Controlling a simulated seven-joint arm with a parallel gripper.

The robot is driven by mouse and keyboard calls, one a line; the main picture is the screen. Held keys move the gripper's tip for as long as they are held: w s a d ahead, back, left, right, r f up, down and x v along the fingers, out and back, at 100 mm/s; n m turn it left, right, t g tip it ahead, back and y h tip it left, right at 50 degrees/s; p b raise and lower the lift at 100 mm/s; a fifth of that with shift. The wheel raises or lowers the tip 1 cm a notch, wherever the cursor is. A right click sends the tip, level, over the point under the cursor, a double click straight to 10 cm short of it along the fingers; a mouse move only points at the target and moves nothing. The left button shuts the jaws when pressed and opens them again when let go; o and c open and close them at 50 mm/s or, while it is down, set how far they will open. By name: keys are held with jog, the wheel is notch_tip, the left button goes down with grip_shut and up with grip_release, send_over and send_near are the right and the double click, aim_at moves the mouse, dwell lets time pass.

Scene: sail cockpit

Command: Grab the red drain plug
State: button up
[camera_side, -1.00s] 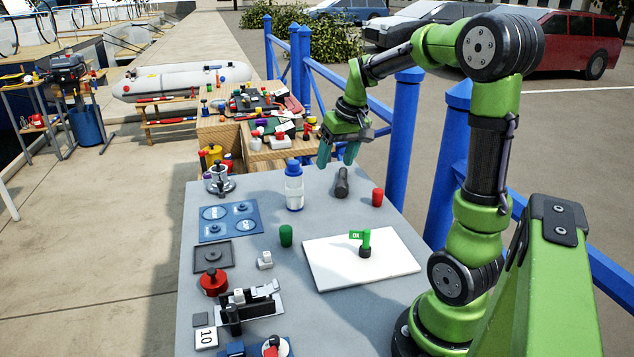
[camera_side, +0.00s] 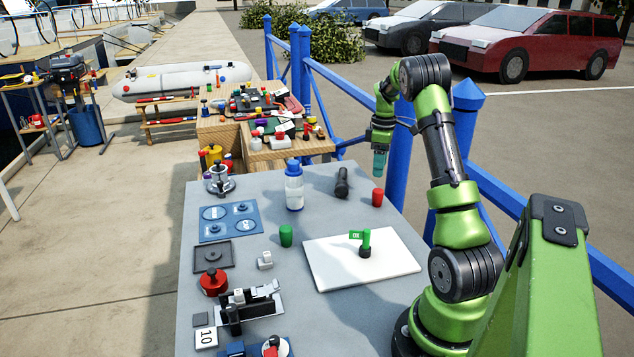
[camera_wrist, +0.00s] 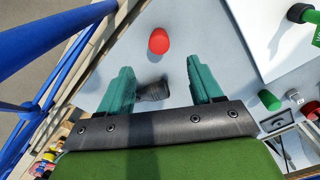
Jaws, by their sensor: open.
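The red drain plug (camera_side: 377,197) stands on the grey table near its right edge, right of a dark cylinder. In the wrist view the red plug (camera_wrist: 159,41) lies ahead of my fingertips, near the middle of the gap between them. My gripper (camera_side: 380,164) is above the table's right edge, higher than the plug and apart from it. In the wrist view my gripper (camera_wrist: 160,78) has its two teal fingers spread wide with nothing held between them.
A dark cylinder (camera_side: 342,183) lies close by; it also shows between the fingers in the wrist view (camera_wrist: 153,91). A bottle (camera_side: 294,187) stands left. Blue railing (camera_side: 398,140) runs along the right side.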

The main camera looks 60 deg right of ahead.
aim_at(379, 189)
notch_tip(379, 189, down, 11)
jog(key=shift+s+d+r, duration=0.1)
jog(key=shift+s+r, duration=0.05)
jog(key=shift+r, duration=0.05)
dwell(0.3)
jog(key=shift+c, duration=0.5)
jog(key=c, duration=1)
jog(key=shift+r, duration=0.15)
